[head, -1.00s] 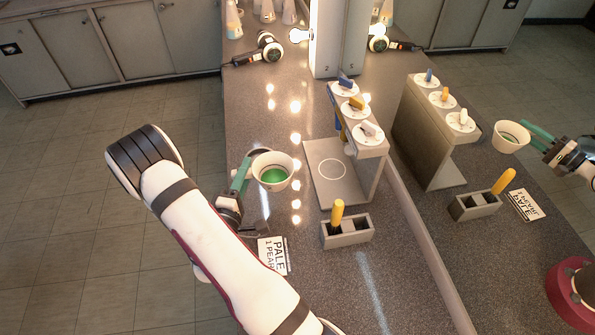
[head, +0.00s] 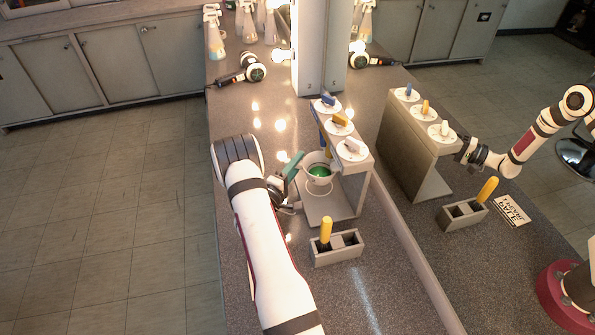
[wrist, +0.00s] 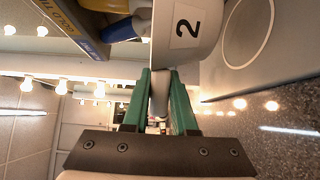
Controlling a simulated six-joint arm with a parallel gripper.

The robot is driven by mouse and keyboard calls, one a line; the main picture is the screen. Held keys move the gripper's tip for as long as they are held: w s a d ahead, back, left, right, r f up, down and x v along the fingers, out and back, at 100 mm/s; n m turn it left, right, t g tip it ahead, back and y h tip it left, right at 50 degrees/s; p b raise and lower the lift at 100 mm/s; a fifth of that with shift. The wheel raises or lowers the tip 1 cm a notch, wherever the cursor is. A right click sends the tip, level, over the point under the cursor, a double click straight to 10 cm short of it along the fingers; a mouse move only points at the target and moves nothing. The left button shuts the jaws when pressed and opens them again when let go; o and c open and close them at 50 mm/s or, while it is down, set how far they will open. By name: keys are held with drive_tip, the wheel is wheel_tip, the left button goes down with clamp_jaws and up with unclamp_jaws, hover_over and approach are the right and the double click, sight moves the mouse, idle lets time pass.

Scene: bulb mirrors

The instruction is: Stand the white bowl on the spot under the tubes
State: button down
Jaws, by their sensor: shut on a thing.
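The white bowl (head: 318,173), with green inside, is held at the stand, below its dial shelf. In the wrist view the bowl (wrist: 207,50) carries a "2" label and is pinched at its side. My gripper (head: 291,170) has green fingers, shut on the bowl; they also show in the wrist view (wrist: 160,95). The spot is a white ring (wrist: 250,30) on the stand's base; the bowl appears raised above it and partly covers it in the head view. Blue (wrist: 124,31) and yellow (wrist: 106,5) tubes are close to the bowl in the wrist view.
The grey stand (head: 352,207) carries several white dials on its top shelf. A grey two-slot holder (head: 338,248) with a yellow stick stands in front. A mirror (head: 400,235) runs along the right.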

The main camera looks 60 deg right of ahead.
sight(297, 182)
drive_tip(key=shift+f, duration=1.75)
drive_tip(key=c, duration=0.7)
unclamp_jaws()
drive_tip(key=shift+f, duration=0.1)
